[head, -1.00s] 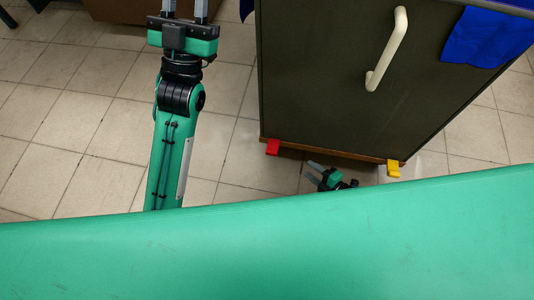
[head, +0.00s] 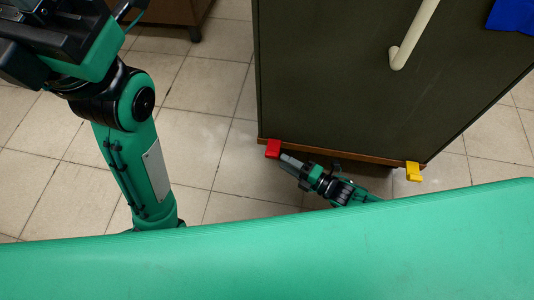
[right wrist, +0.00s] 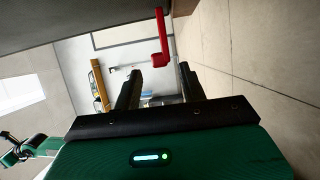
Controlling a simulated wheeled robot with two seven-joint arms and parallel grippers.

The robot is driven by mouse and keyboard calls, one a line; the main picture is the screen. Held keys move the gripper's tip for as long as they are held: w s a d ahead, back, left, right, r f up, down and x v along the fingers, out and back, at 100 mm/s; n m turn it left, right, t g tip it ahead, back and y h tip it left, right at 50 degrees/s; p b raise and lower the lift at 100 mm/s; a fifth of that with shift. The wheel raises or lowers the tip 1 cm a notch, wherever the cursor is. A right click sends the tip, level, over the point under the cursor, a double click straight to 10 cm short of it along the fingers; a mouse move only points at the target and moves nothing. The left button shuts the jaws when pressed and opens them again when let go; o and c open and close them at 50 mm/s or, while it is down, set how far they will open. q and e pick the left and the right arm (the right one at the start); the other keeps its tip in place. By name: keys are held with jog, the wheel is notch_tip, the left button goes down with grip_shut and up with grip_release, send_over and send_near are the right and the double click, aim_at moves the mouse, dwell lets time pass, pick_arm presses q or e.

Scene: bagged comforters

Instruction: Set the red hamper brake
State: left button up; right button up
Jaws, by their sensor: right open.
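The red brake (head: 273,149) is a small red pedal at the bottom left corner of the dark hamper (head: 370,80). My right gripper (head: 287,159) is low by the floor, just right of the red brake, with its fingertips close to it. In the right wrist view, the red brake (right wrist: 162,52) hangs as a bent red lever ahead of the open, empty fingers (right wrist: 158,78). I cannot tell whether a fingertip touches it. My left gripper (head: 75,40) is large at the upper left, partly cut off, and its jaw state is unclear.
A yellow pedal (head: 413,171) sits at the hamper's bottom right corner. A white handle (head: 412,40) is on the hamper's side, and blue cloth (head: 511,15) hangs at the upper right. Tiled floor (head: 205,100) is clear to the left. Brown furniture (head: 168,12) stands at the back.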

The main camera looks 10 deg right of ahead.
aim_at(267, 151)
jog(key=b+x, duration=0.2)
jog(key=x, duration=0.6)
jog(key=shift+b, duration=0.4)
jog(key=shift+c, duration=0.2)
grip_shut()
